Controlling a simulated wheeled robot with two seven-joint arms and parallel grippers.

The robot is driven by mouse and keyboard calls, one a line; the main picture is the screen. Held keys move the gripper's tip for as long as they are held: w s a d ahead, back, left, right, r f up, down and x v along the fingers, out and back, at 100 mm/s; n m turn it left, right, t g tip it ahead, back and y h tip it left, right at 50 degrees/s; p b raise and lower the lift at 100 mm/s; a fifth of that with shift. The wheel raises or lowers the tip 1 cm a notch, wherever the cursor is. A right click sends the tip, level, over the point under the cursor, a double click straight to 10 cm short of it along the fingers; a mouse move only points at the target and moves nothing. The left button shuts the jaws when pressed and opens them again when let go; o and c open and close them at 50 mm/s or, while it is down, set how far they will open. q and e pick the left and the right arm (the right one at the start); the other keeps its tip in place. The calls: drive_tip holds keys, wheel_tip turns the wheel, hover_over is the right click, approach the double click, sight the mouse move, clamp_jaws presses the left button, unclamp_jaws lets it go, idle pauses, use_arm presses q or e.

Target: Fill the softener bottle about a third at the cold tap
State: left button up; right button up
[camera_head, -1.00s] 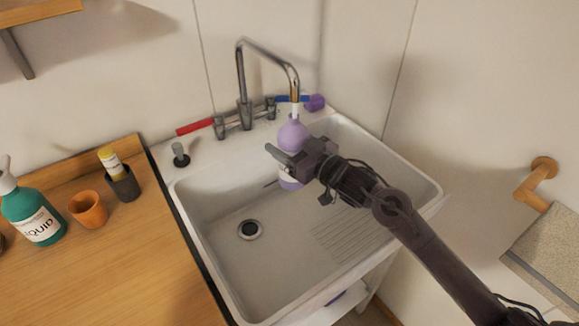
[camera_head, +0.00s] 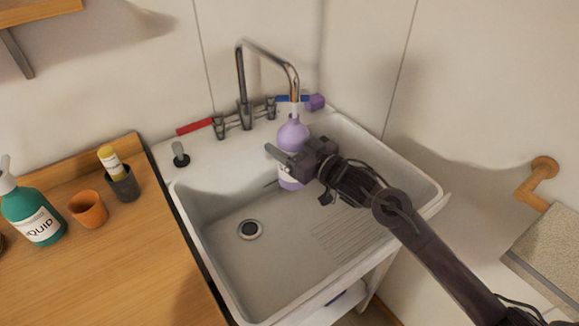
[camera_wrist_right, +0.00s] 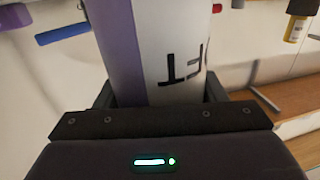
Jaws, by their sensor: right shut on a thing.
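The purple softener bottle (camera_head: 293,133) stands upright over the sink basin, its neck just under the spout of the tap (camera_head: 294,88). My right gripper (camera_head: 283,157) is shut around its middle. In the right wrist view the bottle (camera_wrist_right: 122,50) sits between the fingers, its white label facing partly toward the camera. A pale strip shows between spout and bottle; I cannot tell if it is water or the bottle's neck. The level inside cannot be seen. The blue cold handle (camera_head: 288,98) points right and also shows in the right wrist view (camera_wrist_right: 62,34). My left gripper is out of view.
A red handle (camera_head: 195,127) points left. A purple cap-like piece (camera_head: 317,102) lies at the sink's back right. The white sink (camera_head: 215,265) has a drain (camera_head: 250,230). A teal bottle (camera_head: 30,212), orange cup (camera_head: 88,209) and dark cup (camera_head: 123,186) stand on the wooden counter (camera_head: 120,270).

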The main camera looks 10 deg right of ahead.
idle(0.3)
drive_tip(key=s+a+r+p, duration=0.3)
drive_tip(key=s+r+p, duration=0.3)
drive_tip(key=s+p, duration=0.2)
drive_tip(key=shift+s+a+p, duration=0.15)
drive_tip(key=shift+a+p, duration=0.15)
drive_tip(key=shift+a, duration=0.1)
idle(0.5)
idle(0.8)
